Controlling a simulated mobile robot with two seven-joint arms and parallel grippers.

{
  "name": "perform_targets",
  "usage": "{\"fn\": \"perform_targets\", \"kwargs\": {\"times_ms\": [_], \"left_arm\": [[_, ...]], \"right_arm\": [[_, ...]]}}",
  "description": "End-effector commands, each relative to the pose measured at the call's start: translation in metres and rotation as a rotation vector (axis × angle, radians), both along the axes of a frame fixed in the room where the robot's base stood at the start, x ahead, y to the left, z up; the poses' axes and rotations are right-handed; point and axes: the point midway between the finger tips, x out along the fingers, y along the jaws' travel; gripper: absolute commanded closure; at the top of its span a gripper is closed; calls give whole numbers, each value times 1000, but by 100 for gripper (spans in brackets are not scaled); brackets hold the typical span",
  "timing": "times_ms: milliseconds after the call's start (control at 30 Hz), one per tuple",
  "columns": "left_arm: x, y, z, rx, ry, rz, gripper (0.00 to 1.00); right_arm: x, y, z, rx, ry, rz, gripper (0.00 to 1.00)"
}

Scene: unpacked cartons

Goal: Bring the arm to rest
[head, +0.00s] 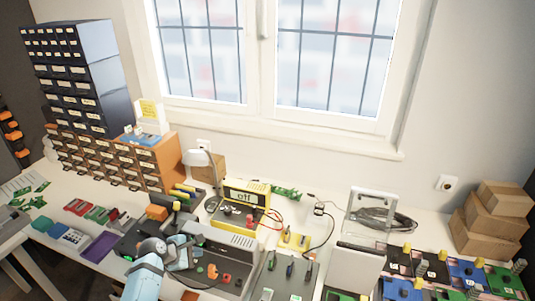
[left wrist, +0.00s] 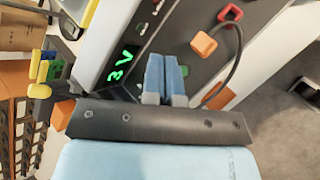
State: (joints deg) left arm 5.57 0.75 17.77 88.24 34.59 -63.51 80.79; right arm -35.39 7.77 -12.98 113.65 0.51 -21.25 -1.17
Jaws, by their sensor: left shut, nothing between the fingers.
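My left arm (head: 145,277) reaches in from the bottom edge in the head view, with light blue and grey links. My left gripper (head: 180,250) is over the dark equipment on the workbench. In the left wrist view its two blue fingers (left wrist: 165,78) lie side by side, shut with nothing between them. They are in front of a grey panel with a green lit display (left wrist: 120,66). I cannot tell whether the fingertips touch the panel. My right gripper is not in view.
A yellow-framed instrument (head: 246,203) and a lamp (head: 205,160) stand behind the gripper. Dark drawer cabinets (head: 88,90) and an orange-sided cabinet (head: 160,160) rise at the left. Circuit boards crowd the right, near stacked cardboard boxes (head: 490,222). A cable crosses the wrist view.

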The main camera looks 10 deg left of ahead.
Motion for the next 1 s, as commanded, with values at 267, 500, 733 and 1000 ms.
{"fn": "perform_targets", "kwargs": {"times_ms": [267, 500, 733, 1000], "left_arm": [[-61, -19, -34, 434, -128, -281, 100], [-173, -90, -47, 1132, -433, -889, 100], [-250, -152, -26, 1518, -698, -1242, 100], [-266, -167, -18, 1609, -766, -1310, 100]], "right_arm": [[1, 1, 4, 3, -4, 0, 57], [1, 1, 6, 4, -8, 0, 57], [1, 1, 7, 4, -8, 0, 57], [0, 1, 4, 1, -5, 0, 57]]}}
